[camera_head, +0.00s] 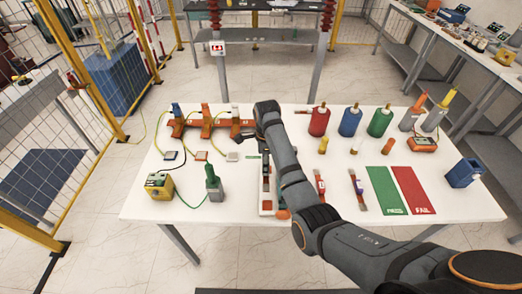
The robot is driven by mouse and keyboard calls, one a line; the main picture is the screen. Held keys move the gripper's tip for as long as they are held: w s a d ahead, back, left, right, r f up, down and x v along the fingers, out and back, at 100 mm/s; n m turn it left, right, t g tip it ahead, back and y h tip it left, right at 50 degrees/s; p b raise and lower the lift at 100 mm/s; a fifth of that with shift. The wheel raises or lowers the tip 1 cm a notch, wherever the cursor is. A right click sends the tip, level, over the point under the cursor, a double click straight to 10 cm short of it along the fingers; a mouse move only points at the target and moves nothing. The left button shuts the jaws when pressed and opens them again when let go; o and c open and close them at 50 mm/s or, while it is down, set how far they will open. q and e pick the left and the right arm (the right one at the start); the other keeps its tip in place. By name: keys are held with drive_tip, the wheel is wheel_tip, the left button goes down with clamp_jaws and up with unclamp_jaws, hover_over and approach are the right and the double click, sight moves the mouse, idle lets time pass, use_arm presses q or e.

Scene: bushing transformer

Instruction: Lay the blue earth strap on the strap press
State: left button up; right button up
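A strap with a blue band and copper-coloured ends (357,188) lies on the white table, right of my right arm and left of the green mat. A similar strap with a red band (320,187) lies between it and my arm. My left gripper is out of view.
Red, blue and green bottles (350,121) stand at the back right. A green and a red mat (410,190) and a blue bin (464,173) lie to the right. An orange rack (205,125), a yellow meter (159,186) and a green clamp (213,184) occupy the left.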

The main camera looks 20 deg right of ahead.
drive_tip(key=s+r, duration=0.1)
drive_tip(key=s, duration=0.2)
drive_tip(key=shift+r, duration=0.4)
drive_tip(key=shift+w+p, duration=0.2)
drive_tip(key=shift+p, duration=0.4)
drive_tip(key=b, duration=0.2)
approach(273, 187)
drive_tip(key=shift+w+a, duration=0.2)
drive_tip(key=shift+a, duration=0.4)
drive_tip(key=shift+w+a, duration=0.2)
drive_tip(key=shift+a, duration=0.35)
drive_tip(key=shift+f, duration=1.15)
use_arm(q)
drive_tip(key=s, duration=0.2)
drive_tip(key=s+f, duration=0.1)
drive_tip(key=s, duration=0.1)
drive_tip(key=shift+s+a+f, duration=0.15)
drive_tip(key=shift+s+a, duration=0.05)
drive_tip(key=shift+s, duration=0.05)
use_arm(e)
drive_tip(key=shift+f, duration=0.15)
use_arm(q)
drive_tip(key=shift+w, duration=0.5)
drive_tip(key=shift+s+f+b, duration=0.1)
drive_tip(key=shift+b, duration=0.3)
use_arm(e)
drive_tip(key=shift+f, duration=0.25)
